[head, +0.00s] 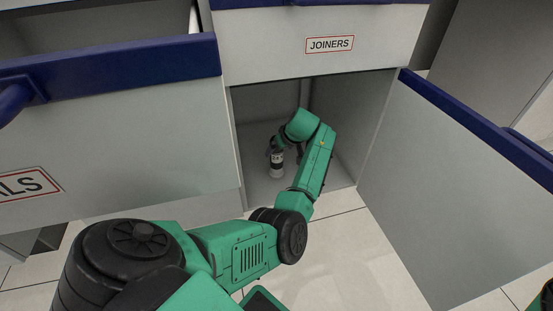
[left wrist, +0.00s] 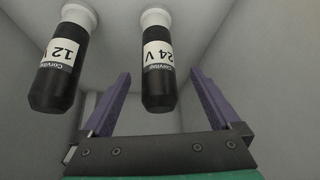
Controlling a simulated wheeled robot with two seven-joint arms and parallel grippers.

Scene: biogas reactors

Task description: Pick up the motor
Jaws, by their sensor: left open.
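Two dark cylindrical motors with white labels and pale ends show in the left wrist view. One is marked 24 V (left wrist: 158,70) and the other, to its left, 12 V (left wrist: 62,62). My left gripper (left wrist: 162,88) is open, and its two purple fingers appear on either side of the 24 V motor with gaps, not visibly touching it. In the head view my left gripper (head: 279,145) reaches into the open cabinet beside one labelled cylinder (head: 277,159); which motor this is I cannot tell. The other is hidden there. My right gripper is not in view.
The cabinet (head: 255,185) has grey side walls close around my left arm. Its door (head: 455,190) stands open at the right. A closed drawer marked JOINERS (head: 375,30) is above. An open blue-edged drawer (head: 110,65) juts out at the left.

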